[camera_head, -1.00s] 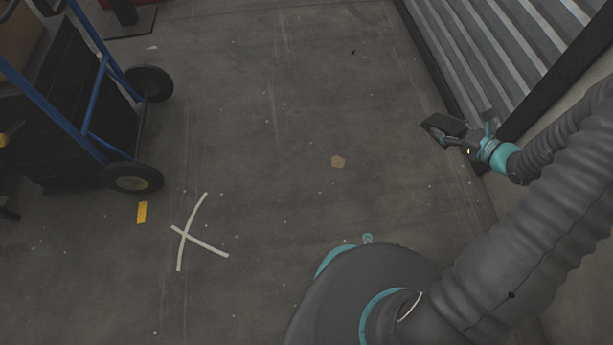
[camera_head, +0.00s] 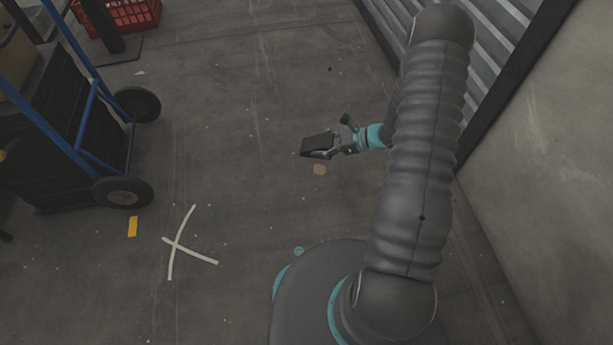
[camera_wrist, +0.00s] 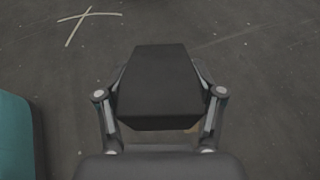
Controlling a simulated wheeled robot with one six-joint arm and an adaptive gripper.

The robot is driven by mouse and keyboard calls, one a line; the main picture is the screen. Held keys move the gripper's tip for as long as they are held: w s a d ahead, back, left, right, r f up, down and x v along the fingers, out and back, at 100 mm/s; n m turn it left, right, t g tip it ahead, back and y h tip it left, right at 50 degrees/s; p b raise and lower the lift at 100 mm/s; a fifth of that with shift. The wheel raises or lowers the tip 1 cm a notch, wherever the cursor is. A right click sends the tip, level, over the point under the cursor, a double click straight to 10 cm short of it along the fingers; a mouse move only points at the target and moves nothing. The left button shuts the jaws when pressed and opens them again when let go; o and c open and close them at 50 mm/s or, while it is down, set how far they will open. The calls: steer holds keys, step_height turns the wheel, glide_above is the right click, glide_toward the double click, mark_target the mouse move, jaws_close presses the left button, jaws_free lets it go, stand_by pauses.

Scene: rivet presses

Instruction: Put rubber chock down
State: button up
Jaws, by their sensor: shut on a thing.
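My gripper (camera_head: 322,149) is shut on the rubber chock (camera_head: 316,142), a dark block. In the head view it is near the middle of the picture, over the open floor, and appears to be held above it. In the wrist view the chock (camera_wrist: 158,85) fills the middle, between the two fingers of my gripper (camera_wrist: 160,100). Its top face narrows away from me. The head view does not show clearly how high the chock is above the floor.
A white tape cross (camera_head: 183,243) marks the floor at the lower left. A blue hand truck (camera_head: 75,120) with black boxes stands at left, and a red crate (camera_head: 140,14) is at the back. A corrugated shutter (camera_head: 500,50) and wall (camera_head: 540,160) bound the right. The middle floor is clear.

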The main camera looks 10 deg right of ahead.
steer(key=s+f+n+g, duration=0.1)
steer(key=s+f, duration=0.1)
steer(key=f, duration=0.1)
steer(key=s+d+f+n+g+p, duration=0.1)
steer(key=s+f+g, duration=0.1)
steer(key=f, duration=0.1)
steer(key=s+f+n+g+y+p, duration=0.1)
steer(key=s+f+n, duration=0.1)
steer(key=s+f, duration=0.1)
steer(key=shift+d+f+g, duration=0.3)
steer(key=shift+f, duration=0.15)
steer(key=b, duration=0.2)
glide_above(312, 177)
step_height(312, 177, down, 7)
steer(key=shift+f, duration=2.1)
steer(key=shift+f+b, duration=0.15)
steer(key=shift+b, duration=0.25)
steer(key=o, duration=1.6)
